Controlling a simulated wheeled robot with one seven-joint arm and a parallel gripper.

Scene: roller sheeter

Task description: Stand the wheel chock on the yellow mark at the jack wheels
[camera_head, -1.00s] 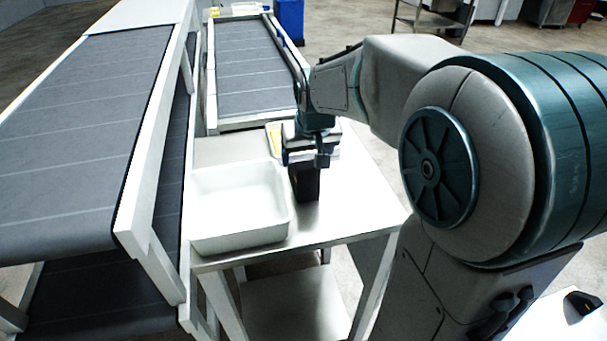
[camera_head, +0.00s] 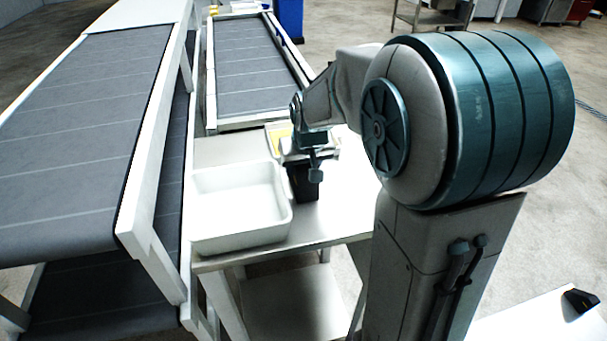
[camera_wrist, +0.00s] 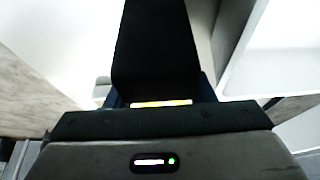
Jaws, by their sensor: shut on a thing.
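The wheel chock appears to be the black block (camera_head: 302,186) standing upright on the white table, just right of the white tray. My gripper (camera_head: 309,168) is shut on its upper part from above, and its base seems to rest on the table. In the wrist view the black chock (camera_wrist: 155,50) fills the top middle between my fingers, with an orange-yellow strip at its near end. My gripper hides part of it. I cannot make out the jack wheels or a yellow mark on the floor.
The white tray (camera_head: 240,238) is close at the left of the chock. A yellow-marked item (camera_head: 280,133) lies at the table's back. A small black thing (camera_head: 580,300) sits on a white surface at lower right.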

